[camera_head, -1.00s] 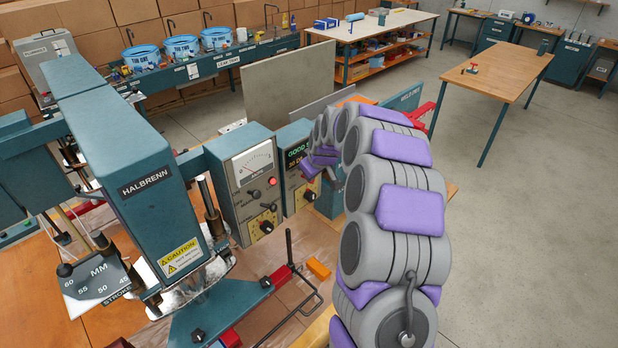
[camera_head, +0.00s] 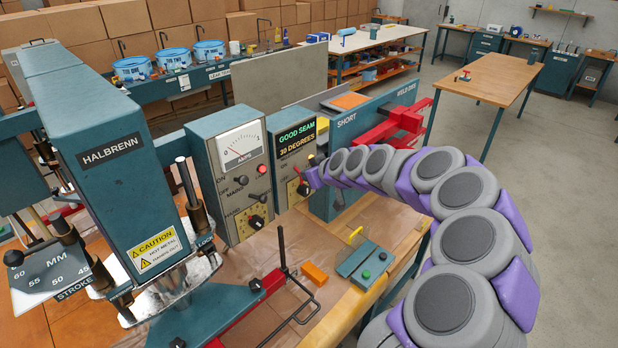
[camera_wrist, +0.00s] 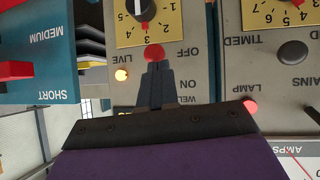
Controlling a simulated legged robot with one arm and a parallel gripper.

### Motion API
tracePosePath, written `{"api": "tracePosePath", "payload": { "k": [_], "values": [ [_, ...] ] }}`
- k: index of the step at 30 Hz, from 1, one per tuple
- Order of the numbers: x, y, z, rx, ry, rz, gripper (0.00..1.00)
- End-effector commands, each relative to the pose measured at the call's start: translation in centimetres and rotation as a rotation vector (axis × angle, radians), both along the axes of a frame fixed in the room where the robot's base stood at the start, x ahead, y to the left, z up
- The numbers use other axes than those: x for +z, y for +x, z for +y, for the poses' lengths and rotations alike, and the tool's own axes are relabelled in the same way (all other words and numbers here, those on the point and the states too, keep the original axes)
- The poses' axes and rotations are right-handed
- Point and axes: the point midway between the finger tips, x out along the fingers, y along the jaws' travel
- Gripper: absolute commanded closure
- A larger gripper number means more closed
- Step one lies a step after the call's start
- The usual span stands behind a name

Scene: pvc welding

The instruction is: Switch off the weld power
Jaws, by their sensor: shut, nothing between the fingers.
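The weld switch has a round red tip (camera_wrist: 154,52) in the wrist view, level with the OFF label; the ON label is lower in this upside-down picture. Its stem is hidden behind my gripper (camera_wrist: 156,72). My gripper is shut and empty, its tips right at the red tip; I cannot tell whether they touch. A yellow lamp (camera_wrist: 121,74) by the LIVE label looks lit. In the head view the switch sits on the teal control box (camera_head: 294,138), whose display reads GOOD SEAM, 30 DEGREES.
The AMPS meter box (camera_head: 238,149) stands close beside the control box, with a red lamp (camera_head: 262,169) and its own switch. The HALBRENN press (camera_head: 115,165) is at left. A teal SHORT panel (camera_head: 350,130) and red clamp (camera_head: 395,125) are at right.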

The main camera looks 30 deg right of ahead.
Motion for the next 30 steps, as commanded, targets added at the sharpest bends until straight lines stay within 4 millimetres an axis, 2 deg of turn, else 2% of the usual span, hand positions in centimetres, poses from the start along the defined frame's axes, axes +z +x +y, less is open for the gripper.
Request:
{"api": "tracePosePath", "payload": {
  "k": [12, 24, 30],
  "values": [
    [1.5, 0.0, -0.2, -0.003, 0.000, -0.002, 1.00],
    [1.7, -0.1, -0.1, -0.002, 0.001, 0.000, 1.00],
    [3.2, -0.6, 0.5, 0.001, 0.000, 0.000, 1.00]
  ]
}}
